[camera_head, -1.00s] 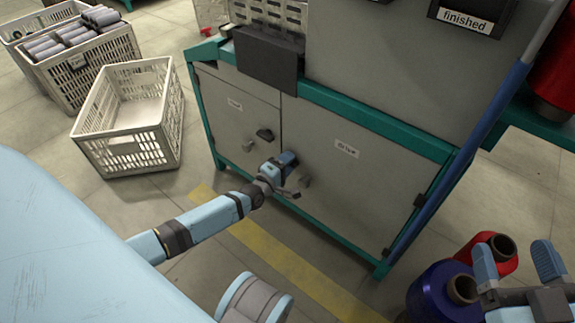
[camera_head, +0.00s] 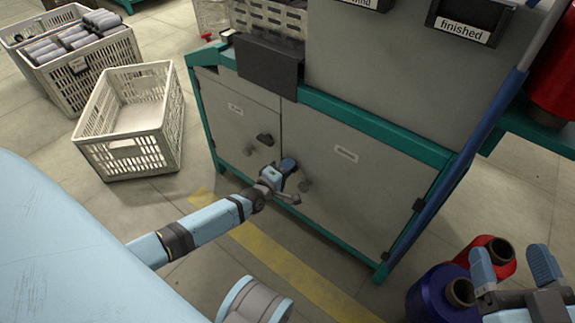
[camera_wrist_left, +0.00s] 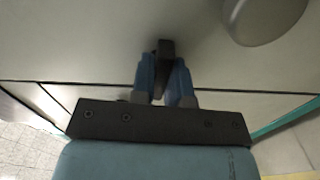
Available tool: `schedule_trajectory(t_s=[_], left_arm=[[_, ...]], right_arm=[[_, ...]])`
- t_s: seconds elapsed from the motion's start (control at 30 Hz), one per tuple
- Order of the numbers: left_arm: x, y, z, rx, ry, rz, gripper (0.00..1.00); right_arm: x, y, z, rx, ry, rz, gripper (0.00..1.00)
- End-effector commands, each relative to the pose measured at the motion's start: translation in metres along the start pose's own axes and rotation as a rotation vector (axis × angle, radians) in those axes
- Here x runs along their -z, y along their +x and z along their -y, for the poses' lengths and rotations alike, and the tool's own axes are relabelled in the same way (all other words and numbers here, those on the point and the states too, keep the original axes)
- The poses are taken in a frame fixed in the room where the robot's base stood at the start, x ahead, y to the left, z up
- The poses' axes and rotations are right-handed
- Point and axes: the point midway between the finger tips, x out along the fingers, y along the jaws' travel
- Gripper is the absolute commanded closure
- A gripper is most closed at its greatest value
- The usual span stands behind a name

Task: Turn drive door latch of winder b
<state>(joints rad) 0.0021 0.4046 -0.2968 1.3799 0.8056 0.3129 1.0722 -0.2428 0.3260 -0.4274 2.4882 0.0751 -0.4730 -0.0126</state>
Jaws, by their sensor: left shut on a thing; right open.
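The drive door (camera_head: 370,190) is the right-hand grey panel of the winder's lower cabinet and looks closed. My left gripper (camera_head: 286,168) is at this door's left edge, beside a round grey knob (camera_head: 305,185). In the left wrist view, its blue fingers (camera_wrist_left: 166,75) are shut on a small dark latch (camera_wrist_left: 166,48), close to the door seam. The knob (camera_wrist_left: 262,18) shows there at upper right. In the head view the gripper hides the latch. My right gripper (camera_head: 513,258) is open and empty at lower right, near thread cones.
An empty white crate (camera_head: 125,145) stands on the floor at left. A blue cone (camera_head: 435,295) and a red cone (camera_head: 500,255) are at lower right. A blue post (camera_head: 455,170) stands at the cabinet's right.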

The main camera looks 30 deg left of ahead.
Motion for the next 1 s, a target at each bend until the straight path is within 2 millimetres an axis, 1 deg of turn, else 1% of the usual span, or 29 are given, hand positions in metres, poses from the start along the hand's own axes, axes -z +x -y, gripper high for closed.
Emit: schedule_trajectory(t_s=[0.03, 0.53, 0.83, 1.0], left_arm=[[0.0, 0.0, -0.003, 0.001, 0.032, 0.0, 1.0], [0.0, 0.0, -0.004, 0.002, 0.487, 0.0, 1.0], [0.0, 0.0, -0.003, 0.001, 0.772, 0.0, 1.0], [-0.001, 0.0, -0.003, 0.001, 0.935, 0.0, 1.0]], right_arm=[[0.003, 0.0, 0.001, 0.001, 0.017, 0.01, 0.26], [0.003, -0.011, 0.019, 0.011, 0.237, 0.13, 0.26], [-0.001, -0.018, 0.032, 0.011, 0.355, 0.198, 0.26], [0.014, -0.016, 0.028, -0.005, 0.349, 0.141, 0.26]])
